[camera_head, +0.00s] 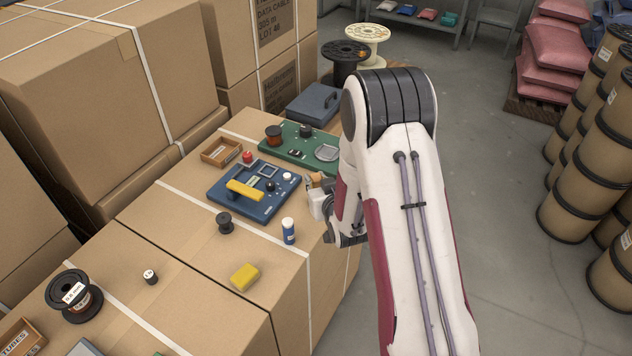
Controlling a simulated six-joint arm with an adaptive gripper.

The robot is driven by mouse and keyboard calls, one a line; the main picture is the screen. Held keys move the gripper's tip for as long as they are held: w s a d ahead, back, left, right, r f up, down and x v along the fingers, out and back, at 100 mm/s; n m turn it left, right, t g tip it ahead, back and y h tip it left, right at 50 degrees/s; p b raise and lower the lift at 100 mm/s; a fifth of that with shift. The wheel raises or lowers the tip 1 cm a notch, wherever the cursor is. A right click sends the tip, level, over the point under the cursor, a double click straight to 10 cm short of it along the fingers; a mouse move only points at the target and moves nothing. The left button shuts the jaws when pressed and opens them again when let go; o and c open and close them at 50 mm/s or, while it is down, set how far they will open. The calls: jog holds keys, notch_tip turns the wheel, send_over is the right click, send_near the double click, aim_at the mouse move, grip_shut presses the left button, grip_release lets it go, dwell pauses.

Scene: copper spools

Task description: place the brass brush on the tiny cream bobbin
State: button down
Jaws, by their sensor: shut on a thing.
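My gripper (322,206) is at the right edge of the cardboard-box worktop, partly hidden behind my white and dark red arm. Its fingertips are not clearly seen. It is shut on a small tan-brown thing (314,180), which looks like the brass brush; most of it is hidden. It is beside the right corner of the blue device. I cannot clearly pick out the tiny cream bobbin. A small whitish and black cylinder (150,277) stands upright at the front left, well away from my gripper, and I cannot tell if it is that bobbin.
The blue device with a yellow handle (247,210), a green board (285,152), a wooden tray (207,154), a black spool (225,223), a blue-and-white bottle (288,238) and a yellow block (244,277) stand on the boxes. A copper-wound spool (92,300) is front left. Bare cardboard lies between.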

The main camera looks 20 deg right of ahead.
aim_at(318, 184)
jog(key=shift+f, duration=0.35)
jog(key=shift+f, duration=0.1)
jog(key=c, duration=1.9)
grip_release()
jog(key=shift+v, duration=3.8)
